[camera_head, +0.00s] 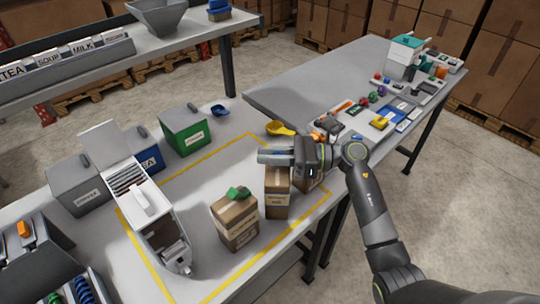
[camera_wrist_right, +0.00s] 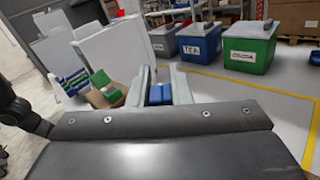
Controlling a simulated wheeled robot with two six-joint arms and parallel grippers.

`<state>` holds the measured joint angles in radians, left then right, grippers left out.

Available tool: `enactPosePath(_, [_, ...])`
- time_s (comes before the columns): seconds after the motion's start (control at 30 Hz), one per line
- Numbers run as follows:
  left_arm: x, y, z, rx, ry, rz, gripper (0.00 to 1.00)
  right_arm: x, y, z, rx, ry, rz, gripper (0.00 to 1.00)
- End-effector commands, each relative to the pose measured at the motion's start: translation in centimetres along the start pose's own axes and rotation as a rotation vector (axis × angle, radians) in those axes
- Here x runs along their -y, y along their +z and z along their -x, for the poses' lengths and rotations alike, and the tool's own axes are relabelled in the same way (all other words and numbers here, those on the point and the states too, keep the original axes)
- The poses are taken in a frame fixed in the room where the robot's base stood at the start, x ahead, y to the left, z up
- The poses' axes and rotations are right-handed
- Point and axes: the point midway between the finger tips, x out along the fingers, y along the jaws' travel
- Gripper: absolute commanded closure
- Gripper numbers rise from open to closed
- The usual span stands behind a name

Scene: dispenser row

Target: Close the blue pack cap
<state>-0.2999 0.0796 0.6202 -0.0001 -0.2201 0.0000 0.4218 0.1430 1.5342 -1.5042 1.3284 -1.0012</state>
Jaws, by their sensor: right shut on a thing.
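My right gripper (camera_head: 275,157) reaches in from the right, its fingers level over the top of a brown pack (camera_head: 277,198) with a pale label. In the right wrist view a blue cap (camera_wrist_right: 160,93) sits between the two fingertips, and the gripper is shut on it. In the head view the fingers hide the cap, and I cannot tell how it sits on the pack. Left of this pack stands another brown pack (camera_head: 235,224) with a green cap (camera_head: 238,193) on top. My left gripper is not in view.
A third pack (camera_head: 312,180) is partly hidden behind my right gripper. A yellow scoop (camera_head: 280,128), a blue bowl (camera_head: 220,110) and a green bin (camera_head: 185,130) stand farther back. A grey-white machine (camera_head: 150,210) is at left. Yellow tape (camera_head: 205,150) outlines the packs' area.

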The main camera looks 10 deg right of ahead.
Motion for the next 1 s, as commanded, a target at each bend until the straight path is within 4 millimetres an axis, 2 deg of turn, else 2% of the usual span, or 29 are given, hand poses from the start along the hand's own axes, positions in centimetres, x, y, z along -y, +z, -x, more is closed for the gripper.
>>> enactPosePath(0.1, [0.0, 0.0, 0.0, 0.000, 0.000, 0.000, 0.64, 0.0, 0.0, 0.0, 0.000, 0.000, 0.001, 1.00])
enactPosePath(0.13, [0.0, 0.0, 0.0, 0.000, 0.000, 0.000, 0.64, 0.0, 0.0, 0.0, 0.000, 0.000, 0.001, 0.79])
enactPosePath(0.23, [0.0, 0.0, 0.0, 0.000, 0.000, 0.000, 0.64, 0.0, 0.0, 0.0, 0.000, 0.000, 0.002, 0.66])
enactPosePath(0.7, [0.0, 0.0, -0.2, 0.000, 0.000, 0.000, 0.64, 0.0, -0.1, 0.3, 0.000, -0.001, 0.002, 0.66])
enactPosePath(0.87, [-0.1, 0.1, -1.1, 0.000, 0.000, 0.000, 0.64, 0.1, -0.3, 2.1, -0.003, -0.003, 0.005, 0.66])
enactPosePath(1.0, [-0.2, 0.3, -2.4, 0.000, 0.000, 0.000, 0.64, 0.2, -0.5, 4.8, -0.004, -0.004, 0.004, 0.66])
